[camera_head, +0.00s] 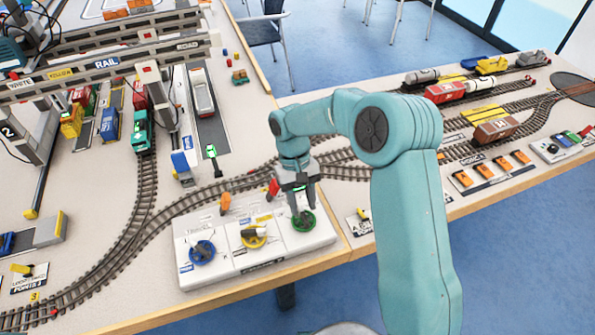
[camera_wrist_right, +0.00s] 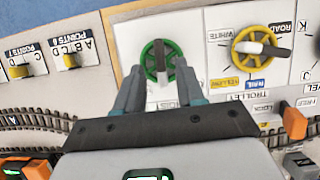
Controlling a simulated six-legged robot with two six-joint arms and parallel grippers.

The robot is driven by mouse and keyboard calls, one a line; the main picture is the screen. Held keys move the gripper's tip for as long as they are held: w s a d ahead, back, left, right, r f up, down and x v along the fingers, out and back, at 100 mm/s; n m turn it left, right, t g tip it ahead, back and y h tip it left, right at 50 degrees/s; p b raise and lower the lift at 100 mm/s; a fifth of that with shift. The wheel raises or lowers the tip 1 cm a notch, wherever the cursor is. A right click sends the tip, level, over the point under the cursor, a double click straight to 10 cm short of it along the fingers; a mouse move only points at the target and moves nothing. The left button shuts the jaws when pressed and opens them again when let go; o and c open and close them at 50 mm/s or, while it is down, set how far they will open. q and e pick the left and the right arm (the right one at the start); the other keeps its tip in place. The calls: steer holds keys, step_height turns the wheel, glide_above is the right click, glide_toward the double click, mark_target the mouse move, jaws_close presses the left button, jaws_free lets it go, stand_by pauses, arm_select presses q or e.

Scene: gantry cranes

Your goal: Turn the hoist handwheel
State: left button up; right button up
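A white control console (camera_head: 215,270) carries a blue handwheel (camera_head: 202,252), a yellow handwheel (camera_head: 253,238) and a green handwheel (camera_head: 303,222). In the wrist view the yellow wheel (camera_wrist_right: 262,47) has a trolley label by it. My right gripper (camera_head: 298,208) points down at the green wheel. In the wrist view its two fingers (camera_wrist_right: 160,80) stand apart, at the left and right of the wheel's near side. I cannot tell whether they touch it. My left gripper is not in view.
Curved railway track (camera_head: 150,215) runs behind the console. A gantry crane (camera_head: 105,63) spans the left of the table. The table's front edge is close to the console.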

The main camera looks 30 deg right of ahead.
steer(key=v, duration=1.3)
steer(key=shift+r, duration=0.25)
steer(key=t+h+p, duration=0.1)
steer(key=t+p, duration=0.3)
steer(key=p, duration=0.1)
glide_above(304, 214)
steer(key=shift+m, duration=0.3)
step_height(304, 214, down, 15)
steer(key=shift+f+p, duration=0.1)
steer(key=shift+p, duration=0.3)
steer(key=shift+s, duration=0.1)
jaws_close()
